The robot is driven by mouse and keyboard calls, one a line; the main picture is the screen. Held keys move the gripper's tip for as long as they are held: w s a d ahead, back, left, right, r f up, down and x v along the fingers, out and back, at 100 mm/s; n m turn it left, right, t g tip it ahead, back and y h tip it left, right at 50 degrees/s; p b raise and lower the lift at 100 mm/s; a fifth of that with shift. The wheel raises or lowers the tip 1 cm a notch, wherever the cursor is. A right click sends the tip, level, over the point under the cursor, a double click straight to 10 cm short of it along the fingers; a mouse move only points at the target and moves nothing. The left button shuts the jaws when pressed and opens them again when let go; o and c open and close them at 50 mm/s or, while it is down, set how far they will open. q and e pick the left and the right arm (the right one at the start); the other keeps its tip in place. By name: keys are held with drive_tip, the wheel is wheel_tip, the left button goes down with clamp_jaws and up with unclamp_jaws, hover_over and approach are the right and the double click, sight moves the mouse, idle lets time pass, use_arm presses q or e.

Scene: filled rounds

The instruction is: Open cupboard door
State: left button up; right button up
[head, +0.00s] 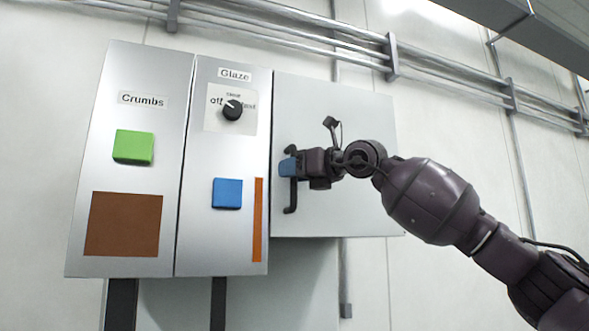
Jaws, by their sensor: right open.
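The cupboard door (345,215) is a plain light grey panel to the right of two metal control panels. It looks shut, with no gap that I can see. A dark vertical bar handle (291,207) sits near its left edge. My right gripper (288,167) reaches in from the right, its blue fingertips at the upper part of the handle. The jaws are open. The fingertips overlap the bar in this view, and I cannot tell if they touch it. My left gripper is out of view.
The Crumbs panel (115,72) has a green button (133,147) and a brown square (124,224). The Glaze panel (220,250), beside the door, has a black dial (232,110), a blue button (227,193) and an orange strip (258,220). Pipes (450,78) run along the wall above.

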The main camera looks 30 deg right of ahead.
drive_tip(key=shift+w, duration=0.1)
clamp_jaws()
idle(0.4)
